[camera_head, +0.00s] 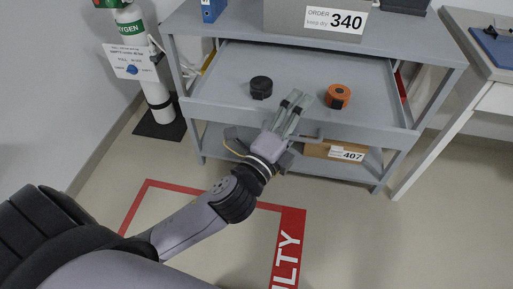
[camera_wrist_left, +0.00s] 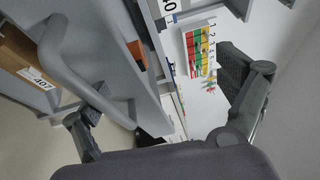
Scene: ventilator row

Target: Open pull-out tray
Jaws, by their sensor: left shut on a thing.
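The pull-out tray (camera_head: 225,104) of the grey cart stands out from under the cart's top, and its inside shows. A black round thing (camera_head: 261,88) and an orange round thing (camera_head: 338,96) lie in it. My left gripper (camera_head: 297,99) is at the middle of the tray's front edge, beside the grey bar handle (camera_head: 308,137). It is shut on the tray, but the exact grip point is partly hidden. The left wrist view shows the handle (camera_wrist_left: 72,66) close to one finger of the left gripper (camera_wrist_left: 180,88). My right gripper is not in view.
A box labelled 340 (camera_head: 315,20) stands on the cart's top. A box labelled 407 (camera_head: 335,151) lies on the shelf below the tray. A green-topped cylinder (camera_head: 150,75) stands left, and a table (camera_head: 490,65) right. Red floor marking (camera_head: 292,225) lies on clear floor in front.

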